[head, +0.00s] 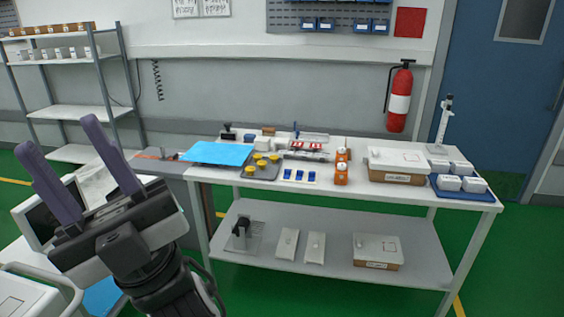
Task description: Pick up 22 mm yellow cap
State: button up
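Several yellow caps (261,164) stand in a grey tray (268,176) on the white table, left of its middle. They are small in this view, and I cannot tell which one is 22 mm. My gripper (68,148) is at the left of the head view, raised in front of the shelf and cart, with its two purple-grey fingers apart and pointing up. Nothing shows between the fingers. It is well to the left of the tray and not touching it.
A blue sheet (217,153) lies left of the tray. Blue pieces (299,175), orange-white bottles (341,167), a box (397,166) and a blue tray (459,187) with white boxes stand to the right. A lower shelf (335,259) holds boxes. Green floor (310,301) is free in front.

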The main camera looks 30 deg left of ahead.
aim_at(250, 170)
jog(key=i+u, duration=0.1)
jog(key=i, duration=0.5)
jog(key=i+l+u, duration=0.15)
jog(key=i, duration=0.5)
jog(key=i+l+u, duration=0.15)
jog(key=i+u, duration=0.25)
jog(key=i+l+u, duration=1)
jog(key=u, duration=0.15)
jog(key=l, duration=0.1)
